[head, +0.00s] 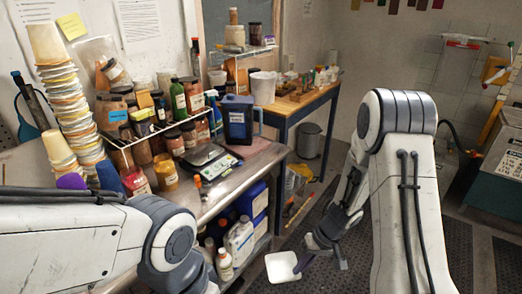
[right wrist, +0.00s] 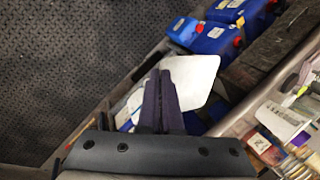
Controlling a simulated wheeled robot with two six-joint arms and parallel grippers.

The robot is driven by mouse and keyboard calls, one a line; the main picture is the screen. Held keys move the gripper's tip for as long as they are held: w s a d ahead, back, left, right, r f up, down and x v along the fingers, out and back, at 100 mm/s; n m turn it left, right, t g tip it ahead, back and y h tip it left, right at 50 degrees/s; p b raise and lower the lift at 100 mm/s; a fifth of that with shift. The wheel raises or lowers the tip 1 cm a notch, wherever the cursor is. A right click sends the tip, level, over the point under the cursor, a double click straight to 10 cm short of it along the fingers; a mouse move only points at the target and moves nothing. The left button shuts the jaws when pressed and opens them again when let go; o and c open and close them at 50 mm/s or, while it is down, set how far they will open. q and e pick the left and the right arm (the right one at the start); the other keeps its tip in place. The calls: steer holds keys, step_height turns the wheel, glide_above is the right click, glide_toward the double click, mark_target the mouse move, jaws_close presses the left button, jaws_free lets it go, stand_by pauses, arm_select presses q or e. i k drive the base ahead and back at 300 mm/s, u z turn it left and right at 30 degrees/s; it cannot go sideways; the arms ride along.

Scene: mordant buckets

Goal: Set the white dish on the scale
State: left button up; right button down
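The white dish (head: 283,266) is a flat, rounded-square piece, held out in the air in front of the steel table. My right gripper (head: 303,262) is shut on its edge. In the right wrist view the two dark fingers (right wrist: 160,98) are close together on the near edge of the dish (right wrist: 197,78). The scale (head: 208,160), dark with a light front panel, stands on the steel table to the upper left of the dish, apart from it. Its top shows no dish. My left arm crosses the lower left of the head view; its gripper is out of the picture.
The steel table (head: 243,174) holds a wire rack of jars, stacked paper cups (head: 62,90) and a blue jug (head: 237,118) near the scale. A small orange-capped bottle (head: 197,184) stands by the scale's front. Bottles and blue containers sit on the shelf below. Dark floor matting is clear.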

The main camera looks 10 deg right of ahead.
mark_target(203, 152)
steer(key=z, duration=1.45)
steer(key=i, duration=1.75)
steer(key=u, duration=2.1)
